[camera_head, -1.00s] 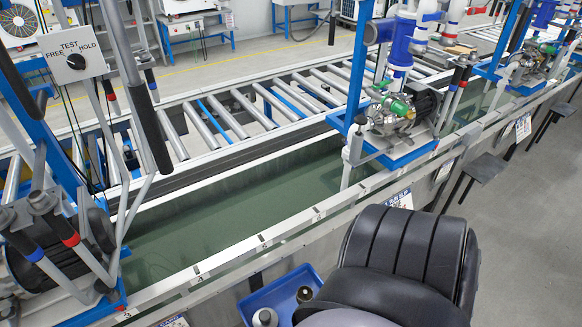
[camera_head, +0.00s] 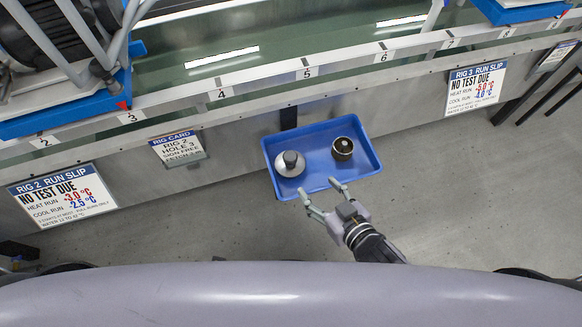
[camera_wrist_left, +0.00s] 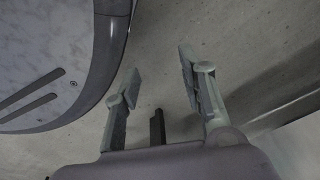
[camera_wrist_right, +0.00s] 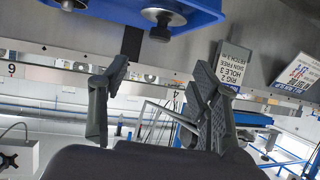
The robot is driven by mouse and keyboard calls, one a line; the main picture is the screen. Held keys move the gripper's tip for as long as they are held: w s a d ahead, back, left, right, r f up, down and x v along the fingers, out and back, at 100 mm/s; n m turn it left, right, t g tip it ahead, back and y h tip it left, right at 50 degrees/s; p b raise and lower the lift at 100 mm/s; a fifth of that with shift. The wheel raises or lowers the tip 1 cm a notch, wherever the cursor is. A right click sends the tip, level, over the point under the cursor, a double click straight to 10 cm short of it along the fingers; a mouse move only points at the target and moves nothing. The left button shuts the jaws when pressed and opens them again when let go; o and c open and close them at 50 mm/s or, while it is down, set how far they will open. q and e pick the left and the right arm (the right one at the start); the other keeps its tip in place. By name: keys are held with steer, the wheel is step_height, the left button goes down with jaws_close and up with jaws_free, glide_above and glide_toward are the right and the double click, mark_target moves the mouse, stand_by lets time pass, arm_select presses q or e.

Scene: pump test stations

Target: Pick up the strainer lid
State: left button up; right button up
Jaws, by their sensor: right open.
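The strainer lid looks to be the round silver piece with a black knob (camera_head: 290,163), lying in the left half of a blue tray (camera_head: 318,182). A dark round piece with a pale rim (camera_head: 343,149) stands in the tray's right half. My right gripper (camera_head: 325,193) is open and empty at the tray's near edge, just short of both pieces. In the right wrist view its fingers (camera_wrist_right: 155,72) are spread, with the tray (camera_wrist_right: 208,12) and the black knob (camera_wrist_right: 161,32) at the top. My left gripper (camera_wrist_left: 160,62) is open and empty over the floor, outside the head view.
The tray is beside a long metal trough wall with numbered marks. A rig card (camera_head: 178,148) and run slips (camera_head: 62,196) hang on the wall. A blue rig base (camera_head: 70,108) stands above at left. The grey floor (camera_head: 440,200) right of the tray is clear.

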steer(key=b, duration=0.2)
glide_toward(293, 161)
steer(key=x, duration=0.5)
steer(key=shift+w+f, duration=0.15)
steer(key=b+x, duration=0.1)
steer(key=x, duration=0.4)
steer(key=shift+w+a+f, duration=0.2)
steer(key=shift+w, duration=0.05)
steer(key=shift+w+a+f, duration=0.15)
steer(key=shift+w+a, duration=0.1)
steer(key=shift+w, duration=0.1)
arm_select(q)
steer(key=w+r, duration=0.6)
steer(key=r, duration=0.3)
steer(key=shift+d+t, duration=0.3)
steer(key=shift+d, duration=0.1)
arm_select(e)
steer(key=shift+c, duration=0.4)
steer(key=c, duration=1)
